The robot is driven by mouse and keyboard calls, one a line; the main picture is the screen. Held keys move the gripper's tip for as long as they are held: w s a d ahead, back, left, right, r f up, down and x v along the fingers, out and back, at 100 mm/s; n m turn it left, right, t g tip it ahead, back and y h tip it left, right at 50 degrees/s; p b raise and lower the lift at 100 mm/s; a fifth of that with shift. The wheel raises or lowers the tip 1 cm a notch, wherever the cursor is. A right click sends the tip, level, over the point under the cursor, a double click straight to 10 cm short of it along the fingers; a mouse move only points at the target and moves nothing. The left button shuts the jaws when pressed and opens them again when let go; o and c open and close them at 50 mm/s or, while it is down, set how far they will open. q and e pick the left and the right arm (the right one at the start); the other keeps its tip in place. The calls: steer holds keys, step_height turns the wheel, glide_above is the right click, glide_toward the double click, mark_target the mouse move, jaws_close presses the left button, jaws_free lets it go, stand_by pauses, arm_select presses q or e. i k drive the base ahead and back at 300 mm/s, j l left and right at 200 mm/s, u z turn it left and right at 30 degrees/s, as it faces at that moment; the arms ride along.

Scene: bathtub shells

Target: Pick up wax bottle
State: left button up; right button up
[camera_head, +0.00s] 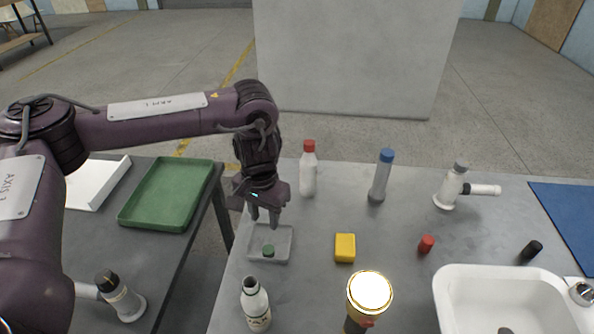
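A white bottle with a red cap (308,175) and a grey bottle with a blue cap (380,180) stand upright farther back. My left gripper (264,217) points down above a small grey tray (283,242), left of the red-capped bottle. Its fingers are apart with nothing visible between them. My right gripper is not in view.
The tray holds a small green item (268,251). A yellow block (345,247), a red cap (427,243), a gold lamp-like object (369,292), a white tool (452,188) and a white basin (447,273) are on the table. A green tray (126,217) lies on the left table.

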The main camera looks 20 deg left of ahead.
mark_target(254, 301)
steer(key=k+j, duration=0.1)
steer(key=k, duration=0.4)
steer(key=k+j, duration=0.1)
steer(key=k, duration=0.4)
steer(key=k+j, duration=0.15)
steer(key=k, duration=0.35)
